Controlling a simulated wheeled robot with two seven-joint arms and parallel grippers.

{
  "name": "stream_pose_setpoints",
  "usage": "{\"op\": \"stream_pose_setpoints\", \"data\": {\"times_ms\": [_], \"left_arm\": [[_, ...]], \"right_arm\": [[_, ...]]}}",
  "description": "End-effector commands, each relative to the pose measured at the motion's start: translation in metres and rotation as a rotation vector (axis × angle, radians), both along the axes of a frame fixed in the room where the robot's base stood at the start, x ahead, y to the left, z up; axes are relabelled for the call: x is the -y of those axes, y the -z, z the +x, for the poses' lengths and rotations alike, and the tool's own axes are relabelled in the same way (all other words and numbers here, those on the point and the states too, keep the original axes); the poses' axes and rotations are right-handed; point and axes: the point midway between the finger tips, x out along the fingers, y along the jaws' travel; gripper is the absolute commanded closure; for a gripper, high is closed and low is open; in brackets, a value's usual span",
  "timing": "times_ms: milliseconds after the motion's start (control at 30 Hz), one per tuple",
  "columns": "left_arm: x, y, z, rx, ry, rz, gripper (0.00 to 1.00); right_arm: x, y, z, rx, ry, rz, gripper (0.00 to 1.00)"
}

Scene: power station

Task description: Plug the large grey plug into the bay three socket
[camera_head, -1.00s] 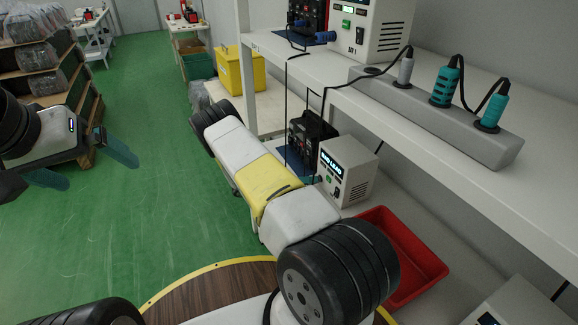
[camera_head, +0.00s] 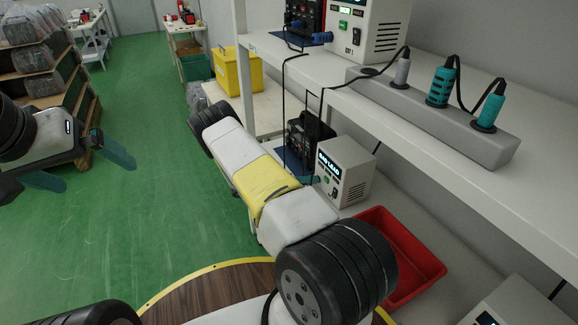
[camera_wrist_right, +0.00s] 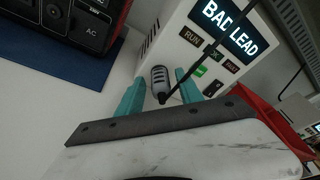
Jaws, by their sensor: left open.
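A grey plug with dark bands (camera_wrist_right: 159,80) stands in front of the lower white unit in the right wrist view. Its lower end is dark, and a black cable passes close by. My right gripper (camera_wrist_right: 158,84) is open, with one teal finger on each side of the plug and a visible gap to it. In the head view this gripper is mostly hidden behind my arm. The lower white unit (camera_head: 345,172) reads "BAD LEAD" (camera_wrist_right: 228,27). I cannot tell which socket is bay three. My left gripper (camera_head: 97,174) is open and empty over the green floor.
A grey power strip (camera_head: 430,118) on the upper shelf holds a small grey plug (camera_head: 402,72) and two teal plugs (camera_head: 440,85). A white unit marked bay 1 (camera_head: 372,30) stands behind. A red bin (camera_head: 425,262) lies right of my right arm. Cables hang by the shelf edge.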

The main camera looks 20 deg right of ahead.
Motion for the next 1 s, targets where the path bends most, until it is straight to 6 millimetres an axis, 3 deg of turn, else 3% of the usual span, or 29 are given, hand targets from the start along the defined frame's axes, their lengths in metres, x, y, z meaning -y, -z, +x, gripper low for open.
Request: {"op": "stream_pose_setpoints", "data": {"times_ms": [367,733,1000], "left_arm": [[0.0,0.0,0.0,0.0,0.0,0.0,0.0],[0.0,0.0,0.0,0.0,0.0,0.0,0.0],[0.0,0.0,0.0,0.0,0.0,0.0,0.0]], "right_arm": [[-0.005,0.0,0.001,0.0,-0.001,0.001,0.53],[-0.062,-0.01,0.007,0.001,-0.003,0.001,0.53],[-0.077,-0.013,0.008,0.0,0.0,0.0,0.53]]}}
